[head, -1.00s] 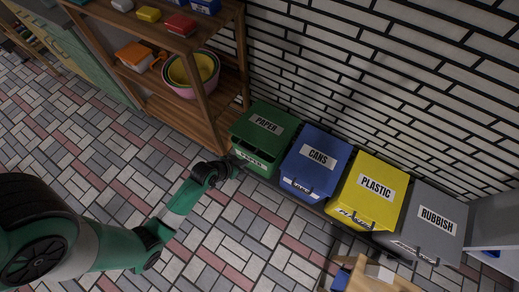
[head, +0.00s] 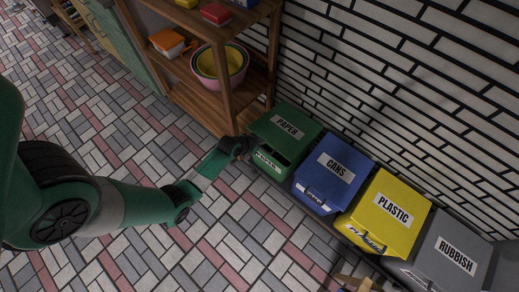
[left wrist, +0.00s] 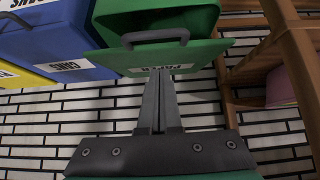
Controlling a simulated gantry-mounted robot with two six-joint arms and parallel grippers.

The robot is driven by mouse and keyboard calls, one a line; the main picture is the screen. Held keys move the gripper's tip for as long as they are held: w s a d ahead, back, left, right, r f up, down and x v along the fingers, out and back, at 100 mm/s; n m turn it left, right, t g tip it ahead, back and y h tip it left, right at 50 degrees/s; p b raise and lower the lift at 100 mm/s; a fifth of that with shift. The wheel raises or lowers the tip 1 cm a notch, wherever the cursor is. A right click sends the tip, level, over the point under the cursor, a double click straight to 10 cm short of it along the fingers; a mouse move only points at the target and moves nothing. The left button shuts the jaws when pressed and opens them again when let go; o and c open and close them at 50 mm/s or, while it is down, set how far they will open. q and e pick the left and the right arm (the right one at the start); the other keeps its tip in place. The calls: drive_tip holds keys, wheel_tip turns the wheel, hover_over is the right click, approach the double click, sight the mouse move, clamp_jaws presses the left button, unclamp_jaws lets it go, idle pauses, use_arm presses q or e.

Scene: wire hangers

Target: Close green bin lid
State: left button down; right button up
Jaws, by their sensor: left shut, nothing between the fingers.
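The green bin (head: 287,127), labelled PAPER, stands at the left end of the bin row in the head view. A dark gap shows between its top lid and its front, so it looks partly open. In the left wrist view, a green panel (left wrist: 110,47) with a handle and an upside-down PAPER label is close ahead. My left gripper (head: 250,150) is at the bin's front left. Its fingers (left wrist: 158,78) are shut and empty, with their tips near the label. I cannot tell whether they touch it. My right gripper is not in view.
The blue CANS bin (head: 333,168), yellow PLASTIC bin (head: 385,212) and grey RUBBISH bin (head: 450,253) stand to the right along the brick wall. A wooden shelf (head: 225,95) with bowls stands close on the left. The tiled floor in front is mostly clear.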

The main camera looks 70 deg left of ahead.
use_arm(q)
drive_tip(key=f, duration=0.1)
drive_tip(key=f+b, duration=0.1)
drive_tip(key=f, duration=0.1)
drive_tip(key=shift+s+d+f, duration=0.15)
drive_tip(key=shift+s+f, duration=0.05)
drive_tip(key=shift+f, duration=0.05)
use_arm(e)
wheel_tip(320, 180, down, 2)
use_arm(q)
wheel_tip(320, 180, down, 10)
drive_tip(key=s+d+t+b, duration=0.1)
drive_tip(key=s+b, duration=0.1)
drive_tip(key=b, duration=0.7)
drive_tip(key=shift+s+y+b, duration=0.15)
drive_tip(key=shift+y+b, duration=0.2)
drive_tip(key=shift+y, duration=0.05)
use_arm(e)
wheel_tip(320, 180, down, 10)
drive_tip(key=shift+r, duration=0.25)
use_arm(q)
drive_tip(key=shift+d+f, duration=0.15)
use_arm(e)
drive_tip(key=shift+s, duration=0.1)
